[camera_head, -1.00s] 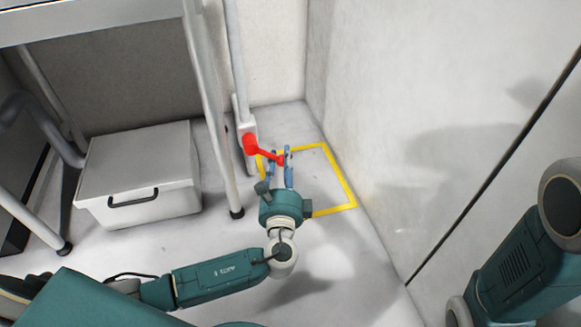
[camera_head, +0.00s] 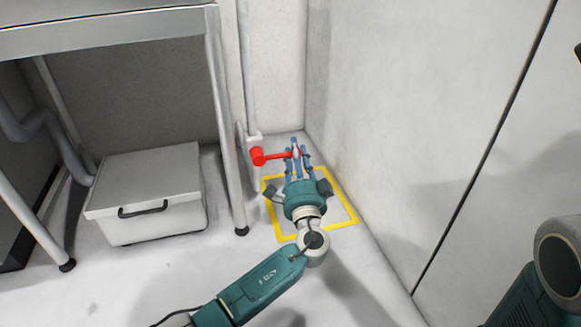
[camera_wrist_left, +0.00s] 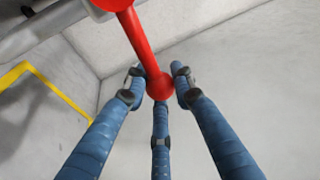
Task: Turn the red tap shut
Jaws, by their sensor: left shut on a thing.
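The red tap (camera_head: 258,156) sits on a grey vertical pipe near the back corner. Its red lever (camera_head: 279,156) sticks out to the right, about level in the head view. My left gripper (camera_head: 298,153) is shut on the lever's free end. In the left wrist view, the lever (camera_wrist_left: 140,45) comes down from the top, and its round red end (camera_wrist_left: 160,86) sits between the blue fingers of my left gripper (camera_wrist_left: 159,85). The fingers partly hide the lever's end in the head view. My right gripper is out of view.
A yellow square (camera_head: 343,224) is marked on the floor below the tap. A metal table (camera_head: 105,34) with a leg (camera_head: 224,130) stands left of the pipe. A lidded white box (camera_head: 150,226) lies under it. A wall (camera_head: 400,120) bounds the right side.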

